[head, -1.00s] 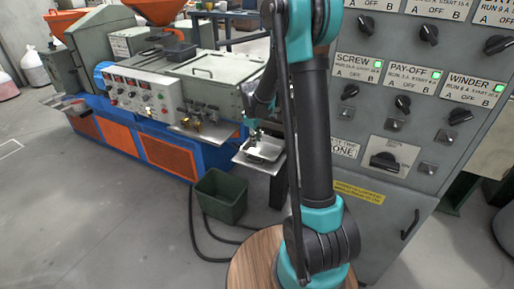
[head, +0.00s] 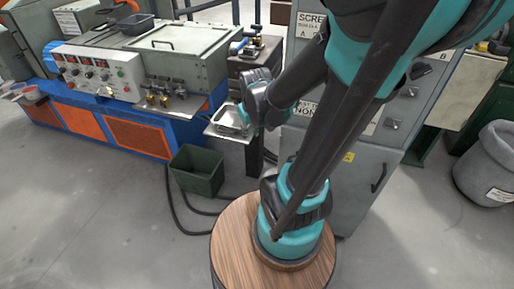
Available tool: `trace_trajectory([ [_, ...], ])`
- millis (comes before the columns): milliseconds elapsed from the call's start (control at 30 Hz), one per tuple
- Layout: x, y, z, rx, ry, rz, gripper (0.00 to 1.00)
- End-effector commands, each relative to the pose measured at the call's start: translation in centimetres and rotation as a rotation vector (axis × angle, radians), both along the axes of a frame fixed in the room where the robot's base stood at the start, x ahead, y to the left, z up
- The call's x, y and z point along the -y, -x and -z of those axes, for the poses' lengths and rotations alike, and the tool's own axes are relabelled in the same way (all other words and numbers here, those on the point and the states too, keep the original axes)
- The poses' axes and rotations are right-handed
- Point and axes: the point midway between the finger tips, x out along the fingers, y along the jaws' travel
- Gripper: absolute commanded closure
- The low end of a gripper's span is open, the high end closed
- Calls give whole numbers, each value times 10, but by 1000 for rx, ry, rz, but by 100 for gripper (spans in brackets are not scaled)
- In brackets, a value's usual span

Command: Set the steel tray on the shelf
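A small steel tray (head: 231,118) shows in the head view, over a flat metal shelf (head: 219,134) at the right end of the blue and orange machine. The tray looks level; I cannot tell whether it rests on the shelf or is held just above it. My gripper (head: 244,116) is at the tray's right side, beneath my dark wrist. The fingers are too small and partly hidden, so I cannot tell if they are open or shut on the tray's edge.
A dark green bin (head: 196,172) stands on the floor below the shelf, with black cables beside it. The grey control cabinet (head: 345,185) is close behind my arm. A grey barrel (head: 488,165) stands at the right. Another ledge (head: 172,106) holds brass fittings.

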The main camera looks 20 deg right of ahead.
Motion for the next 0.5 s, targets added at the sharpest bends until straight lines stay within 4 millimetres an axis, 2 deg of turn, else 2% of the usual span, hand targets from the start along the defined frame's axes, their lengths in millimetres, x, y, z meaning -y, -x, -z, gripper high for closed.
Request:
trace_trajectory([
  [33, 2, 17, 4, 13, -18, 44, 74],
  [100, 3, 35, 9, 28, -43, 99, 74],
  [200, 4, 52, 16, 45, -67, 157, 74],
  [300, 5, 61, 19, 54, -82, 190, 74],
  [500, 4, 63, 20, 57, -89, 202, 74],
])
